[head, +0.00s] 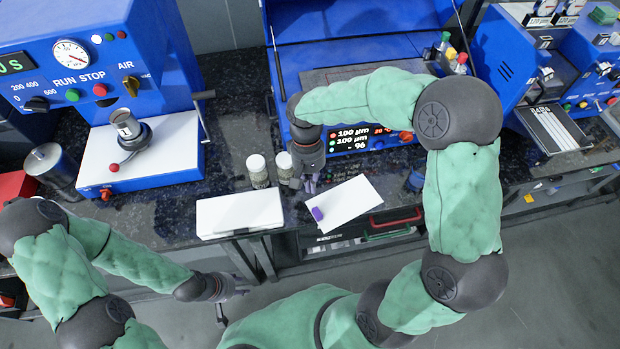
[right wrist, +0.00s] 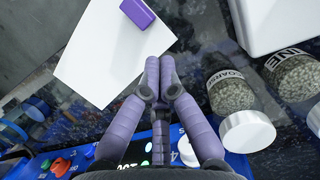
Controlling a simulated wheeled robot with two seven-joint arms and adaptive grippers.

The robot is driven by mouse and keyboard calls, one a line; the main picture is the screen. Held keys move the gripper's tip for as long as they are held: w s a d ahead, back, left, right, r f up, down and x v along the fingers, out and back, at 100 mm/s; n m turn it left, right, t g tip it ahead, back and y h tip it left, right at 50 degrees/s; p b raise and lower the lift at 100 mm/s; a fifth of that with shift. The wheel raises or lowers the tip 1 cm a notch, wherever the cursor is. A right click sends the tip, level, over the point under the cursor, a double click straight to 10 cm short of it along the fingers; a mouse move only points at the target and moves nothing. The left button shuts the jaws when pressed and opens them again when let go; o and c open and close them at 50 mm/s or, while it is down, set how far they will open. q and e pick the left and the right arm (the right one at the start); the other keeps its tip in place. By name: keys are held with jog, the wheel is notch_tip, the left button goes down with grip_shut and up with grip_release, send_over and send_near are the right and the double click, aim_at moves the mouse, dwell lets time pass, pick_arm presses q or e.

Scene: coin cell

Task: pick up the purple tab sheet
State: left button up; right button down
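The purple tab sheet is a white sheet (head: 347,205) with a small purple tab (head: 317,213) at its left end, lying at the front of the dark counter in the head view. In the right wrist view the sheet (right wrist: 105,55) fills the upper left, its tab (right wrist: 137,13) at the top edge. My right gripper (head: 311,185) is just behind the sheet, pointing down. In the right wrist view its fingertips (right wrist: 160,72) are together with nothing between them, near the sheet's edge. My left gripper (head: 235,289) is low, in front of the counter; its finger opening is unclear.
A white box (head: 240,213) lies left of the sheet. Two granule jars stand behind, one (head: 257,171) left of another (head: 284,165) close to my right gripper. A blue machine (head: 350,55) with a display is behind; a blue press (head: 100,90) stands left.

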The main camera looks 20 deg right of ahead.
aim_at(315, 207)
jog(key=b+x, duration=0.1)
jog(key=x, duration=0.4)
jog(key=shift+f+b, duration=0.15)
jog(key=shift+b, duration=0.2)
jog(key=shift+s+a+p, duration=0.2)
jog(key=shift+s+p, duration=0.5)
jog(key=shift+s, duration=0.55)
